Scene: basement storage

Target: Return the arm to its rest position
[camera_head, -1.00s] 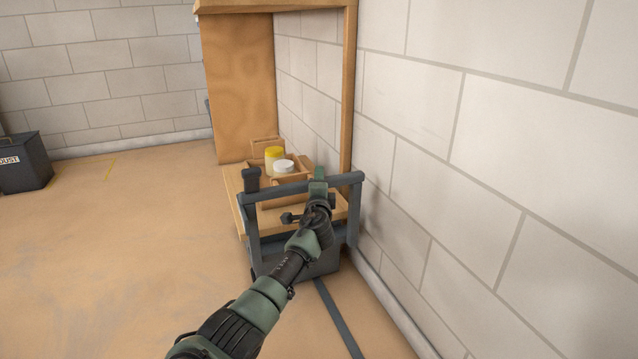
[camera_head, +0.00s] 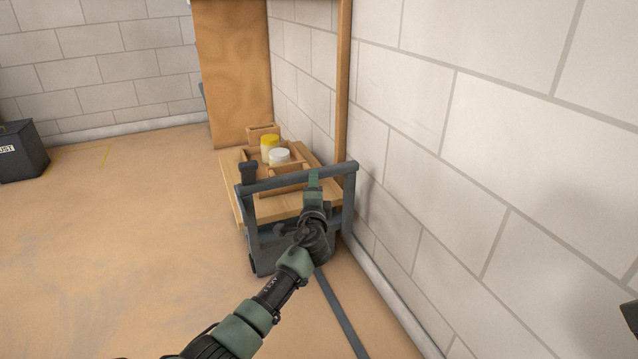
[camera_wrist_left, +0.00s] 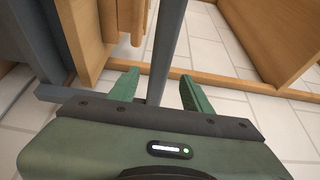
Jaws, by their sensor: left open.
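My left arm comes in from the bottom of the head view, and its green left gripper (camera_head: 314,180) is at the top bar of a grey handle frame (camera_head: 245,210). In the left wrist view the two green fingers of this gripper (camera_wrist_left: 160,80) are spread apart. A grey bar (camera_wrist_left: 167,45) of the frame shows between or just beyond them; I cannot tell whether they touch it. No object is held. My right gripper is not in view.
A block wall (camera_head: 500,130) is close on the right.

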